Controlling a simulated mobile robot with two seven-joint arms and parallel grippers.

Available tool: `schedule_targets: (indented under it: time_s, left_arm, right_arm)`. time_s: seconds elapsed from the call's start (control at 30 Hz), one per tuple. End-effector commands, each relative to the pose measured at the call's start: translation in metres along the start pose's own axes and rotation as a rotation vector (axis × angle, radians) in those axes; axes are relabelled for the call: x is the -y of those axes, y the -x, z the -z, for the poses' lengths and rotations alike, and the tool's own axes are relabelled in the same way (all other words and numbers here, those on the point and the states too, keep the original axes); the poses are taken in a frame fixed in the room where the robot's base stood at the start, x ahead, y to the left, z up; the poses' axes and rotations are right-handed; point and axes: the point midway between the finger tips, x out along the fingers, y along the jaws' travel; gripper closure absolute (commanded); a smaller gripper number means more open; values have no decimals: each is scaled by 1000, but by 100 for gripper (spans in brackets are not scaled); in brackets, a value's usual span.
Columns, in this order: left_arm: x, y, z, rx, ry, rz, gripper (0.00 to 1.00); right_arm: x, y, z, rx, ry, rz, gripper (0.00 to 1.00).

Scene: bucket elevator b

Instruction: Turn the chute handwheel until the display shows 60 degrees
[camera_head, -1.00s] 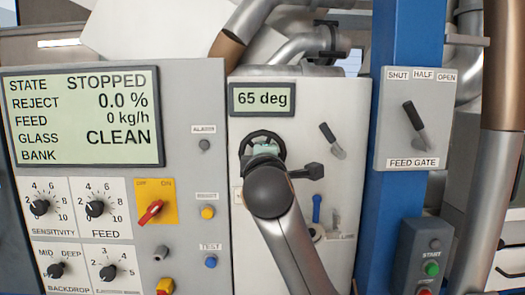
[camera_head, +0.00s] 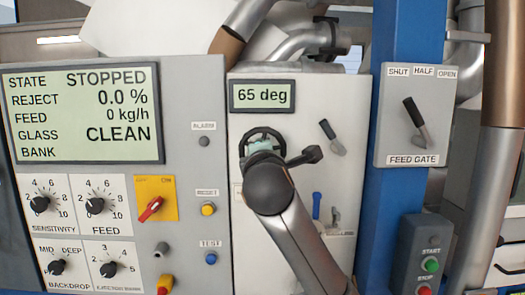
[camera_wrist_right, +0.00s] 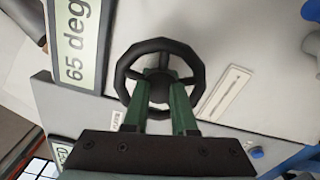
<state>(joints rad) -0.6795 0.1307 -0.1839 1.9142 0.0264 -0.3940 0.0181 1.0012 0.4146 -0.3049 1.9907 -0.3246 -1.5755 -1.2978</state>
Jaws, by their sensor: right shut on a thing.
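The black chute handwheel (camera_head: 252,137) is on the pale panel below the display. It also shows in the right wrist view (camera_wrist_right: 188,60), where its rim and hub are clear. The display (camera_head: 263,96) reads 65 deg; it also shows at the left of the wrist view (camera_wrist_right: 75,45). My right gripper (camera_wrist_right: 163,85) has green fingers that reach inside the rim, one on each side of the hub, and is shut on the handwheel. In the head view my right wrist and forearm hide the lower part of the wheel. My left gripper is in neither view.
Right of the wheel are a dark lever (camera_head: 331,137) and a blue handle (camera_head: 316,205). The control panel (camera_head: 190,90) with its screen reading STOPPED stands left. The feed gate box (camera_head: 417,115) is on the blue post (camera_head: 398,190), with the start box (camera_head: 425,255) below.

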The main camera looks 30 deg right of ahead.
Motion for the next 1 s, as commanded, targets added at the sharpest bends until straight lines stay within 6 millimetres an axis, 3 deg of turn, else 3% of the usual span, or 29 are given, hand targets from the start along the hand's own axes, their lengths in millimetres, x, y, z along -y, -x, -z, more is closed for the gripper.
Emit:
schedule_targets:
  time_s: [0.07, 0.1, 0.17, 0.43, 0.57, 1.0]
  left_arm:
    - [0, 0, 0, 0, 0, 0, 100]
    - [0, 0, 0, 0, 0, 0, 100]
    - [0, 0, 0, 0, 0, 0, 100]
    - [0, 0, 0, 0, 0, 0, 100]
    - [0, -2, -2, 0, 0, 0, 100]
    - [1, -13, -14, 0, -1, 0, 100]
  right_arm:
    - [2, 0, 1, -3, 1, 4, 100]
    - [2, 0, 1, -3, 1, 4, 71]
    - [1, 0, 1, -2, 0, 3, 64]
    - [1, 1, 1, -1, -1, 1, 63]
    - [0, 10, 1, -2, -2, -2, 63]
    - [1, 100, 1, -4, -4, -3, 63]
